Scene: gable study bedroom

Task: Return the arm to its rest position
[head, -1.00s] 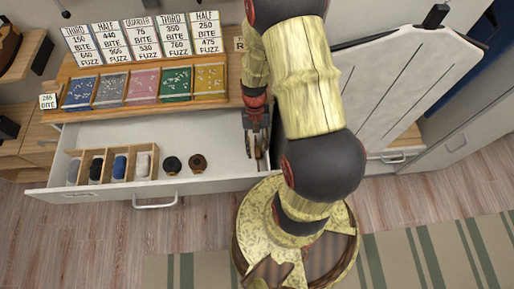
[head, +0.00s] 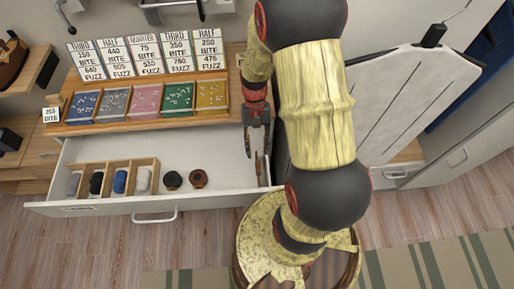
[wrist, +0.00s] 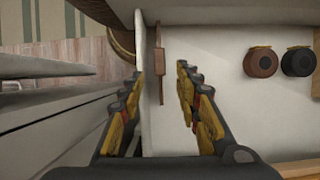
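My gripper (head: 257,150) hangs over the right end of the open white drawer (head: 220,150) in the head view. In the wrist view my gripper (wrist: 160,78) has its two fingers well apart with nothing held between them. A thin brown object (wrist: 160,62) lies on the drawer floor beyond the fingertips, close to the drawer's side wall. My arm reaches up from the base and bends over toward the drawer, hiding part of the cabinet behind it.
Two dark round pots (head: 198,179) and a wooden divider box (head: 116,165) with several rolled items sit in the drawer. A sloped rack of coloured trays (head: 146,100) with price cards stands behind. A white panel (head: 412,90) stands at right. Striped rug and wooden floor lie in front.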

